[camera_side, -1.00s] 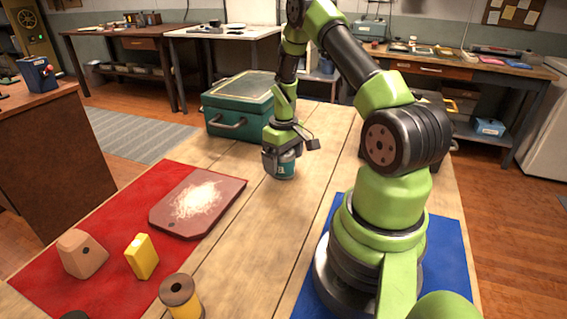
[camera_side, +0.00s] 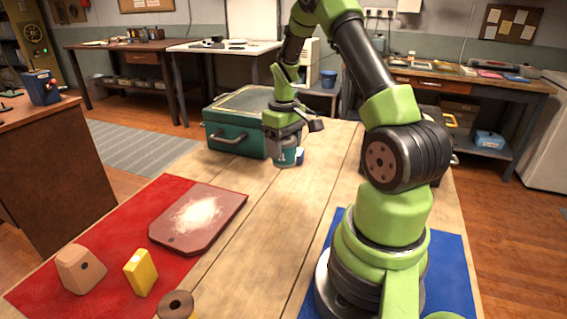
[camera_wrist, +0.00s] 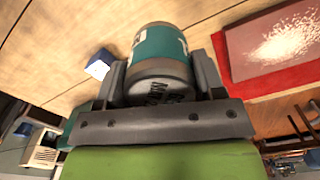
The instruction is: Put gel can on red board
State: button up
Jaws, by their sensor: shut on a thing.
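The gel can (camera_side: 286,157) is teal with a grey end and some lettering. My gripper (camera_side: 285,147) is shut on it and holds it upright, seemingly a little above the wooden table. In the wrist view the can (camera_wrist: 160,55) sits between the two fingers of my gripper (camera_wrist: 165,78). The red board (camera_side: 222,203) is a dull red slab with white powder on its middle. It lies on a bright red cloth, to the left of and nearer the side camera than the can.
A small blue block (camera_side: 300,156) stands just behind the can. A teal case (camera_side: 238,135) is behind on the left. On the near left are a tan block (camera_side: 78,270), a yellow block (camera_side: 141,272) and a spool (camera_side: 176,305). The table between can and board is clear.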

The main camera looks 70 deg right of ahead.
jog(key=shift+r, duration=0.95)
jog(key=w+a+r+n, duration=0.1)
jog(key=w+a+n, duration=0.3)
jog(key=w+a, duration=0.3)
jog(key=n, duration=0.5)
send_over(197, 214)
notch_tip(197, 214, down, 5)
jog(key=shift+r, duration=0.15)
jog(key=shift+f, duration=2.1)
jog(key=o, duration=1)
jog(key=shift+f, duration=0.15)
